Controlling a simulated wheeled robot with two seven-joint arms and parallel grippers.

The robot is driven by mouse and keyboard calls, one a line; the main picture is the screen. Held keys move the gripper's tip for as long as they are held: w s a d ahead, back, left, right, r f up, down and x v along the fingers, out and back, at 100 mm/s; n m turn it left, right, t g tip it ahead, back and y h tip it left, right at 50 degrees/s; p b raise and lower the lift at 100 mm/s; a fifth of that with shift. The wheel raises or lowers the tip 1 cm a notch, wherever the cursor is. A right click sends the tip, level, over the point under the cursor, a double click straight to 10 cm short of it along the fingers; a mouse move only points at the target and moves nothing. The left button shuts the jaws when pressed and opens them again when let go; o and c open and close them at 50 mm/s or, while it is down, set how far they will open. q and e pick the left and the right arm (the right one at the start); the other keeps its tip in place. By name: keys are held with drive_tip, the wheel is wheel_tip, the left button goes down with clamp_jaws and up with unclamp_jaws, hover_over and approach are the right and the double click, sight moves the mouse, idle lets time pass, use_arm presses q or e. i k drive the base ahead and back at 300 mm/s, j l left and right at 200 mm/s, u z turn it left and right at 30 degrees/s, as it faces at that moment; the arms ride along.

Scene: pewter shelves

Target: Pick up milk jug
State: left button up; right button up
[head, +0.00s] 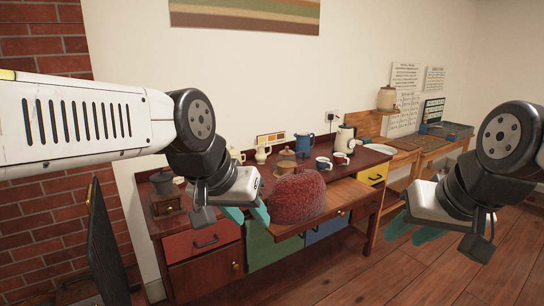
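Several jug-like vessels stand at the back of the wooden sideboard (337,210). They include a small cream jug (262,154), a pale vessel (237,156) partly behind my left wrist, and a blue pot or jug (304,143). I cannot tell for sure which is the milk jug. My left gripper (247,214) hangs in front of the sideboard, left of a red knitted dome (298,196). Its teal fingers are apart and hold nothing visible. My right gripper (413,232) is over the floor right of the sideboard, its teal fingers apart and empty.
A kettle (344,138), several blue-and-white cups (323,163), a lidded pot (287,160) and a white plate (380,149) crowd the sideboard top. A coffee grinder (166,197) stands at its left end. A workbench (436,145) is at right. Floor at right is clear.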

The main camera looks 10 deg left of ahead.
sight(260, 156)
drive_tip(key=i+l+u, duration=0.15)
drive_tip(key=i+l, duration=0.15)
drive_tip(key=i+l+u, duration=0.1)
drive_tip(key=i+l, duration=0.2)
drive_tip(key=l, duration=0.15)
drive_tip(key=i+l+u, duration=0.15)
drive_tip(key=i+l, duration=0.15)
drive_tip(key=i+l+u, duration=0.1)
drive_tip(key=i+l, duration=0.15)
drive_tip(key=l, duration=0.3)
drive_tip(key=i+l+u, duration=0.1)
drive_tip(key=i+l, duration=0.2)
drive_tip(key=i+l+u, duration=0.15)
drive_tip(key=i+l, duration=0.15)
drive_tip(key=l, duration=0.15)
drive_tip(key=i+l+u, duration=0.1)
drive_tip(key=i+l, duration=0.2)
drive_tip(key=l, duration=0.15)
drive_tip(key=i+l+u, duration=0.15)
drive_tip(key=l, duration=0.3)
drive_tip(key=i, duration=0.25)
